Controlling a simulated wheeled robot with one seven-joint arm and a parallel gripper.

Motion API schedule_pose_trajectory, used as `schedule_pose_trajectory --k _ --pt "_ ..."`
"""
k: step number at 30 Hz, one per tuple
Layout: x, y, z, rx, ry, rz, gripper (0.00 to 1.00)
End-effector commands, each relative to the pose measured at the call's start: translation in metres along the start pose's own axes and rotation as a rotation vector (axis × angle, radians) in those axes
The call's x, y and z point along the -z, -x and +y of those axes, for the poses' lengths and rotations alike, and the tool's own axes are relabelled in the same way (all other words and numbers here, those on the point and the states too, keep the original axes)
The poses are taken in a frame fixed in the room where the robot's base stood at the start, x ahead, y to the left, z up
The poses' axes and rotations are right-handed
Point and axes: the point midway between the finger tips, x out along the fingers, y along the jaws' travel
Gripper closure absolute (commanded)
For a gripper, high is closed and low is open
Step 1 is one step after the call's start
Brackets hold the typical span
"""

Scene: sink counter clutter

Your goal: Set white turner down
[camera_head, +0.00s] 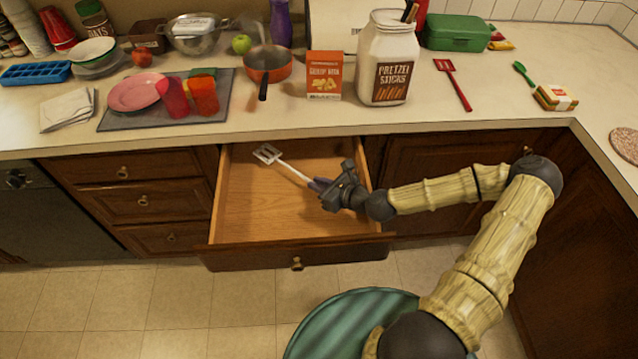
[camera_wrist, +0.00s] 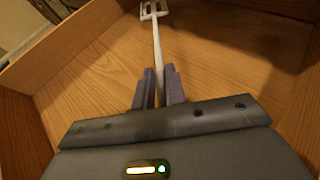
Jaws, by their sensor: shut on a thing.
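The white turner (camera_head: 290,169) has a slotted head and a thin white handle. My gripper (camera_head: 318,185) is shut on its handle, inside the outline of the open wooden drawer (camera_head: 240,205). The turner's head points to the back left of the drawer. In the wrist view the turner (camera_wrist: 156,45) runs away from between the two fingers of my gripper (camera_wrist: 158,85), over the drawer floor (camera_wrist: 215,70). I cannot tell whether the turner touches the drawer floor. The end of the handle is hidden by my gripper.
The drawer is otherwise empty, with walls around my gripper. The counter (camera_head: 300,113) above holds a pasta box (camera_head: 324,75), a pretzel jar (camera_head: 388,60), an orange pan (camera_head: 268,65) and a red turner (camera_head: 455,85). Closed drawers (camera_head: 140,200) stand to the left.

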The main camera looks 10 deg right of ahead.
Motion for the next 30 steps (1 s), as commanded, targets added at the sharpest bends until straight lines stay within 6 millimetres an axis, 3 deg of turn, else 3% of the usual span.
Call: schedule_pose_trajectory --k 22,23,25,26,30 --pt "0.011 -0.004 -0.001 0.001 0.000 0.000 1.00" --pt "0.011 -0.004 -0.001 0.001 0.000 0.000 0.83" --pt "0.011 -0.004 -0.001 0.001 0.000 0.000 0.69" --pt "0.011 -0.004 -0.001 0.001 0.000 0.000 0.65" --pt "0.011 -0.004 0.000 0.001 0.000 0.000 0.65"
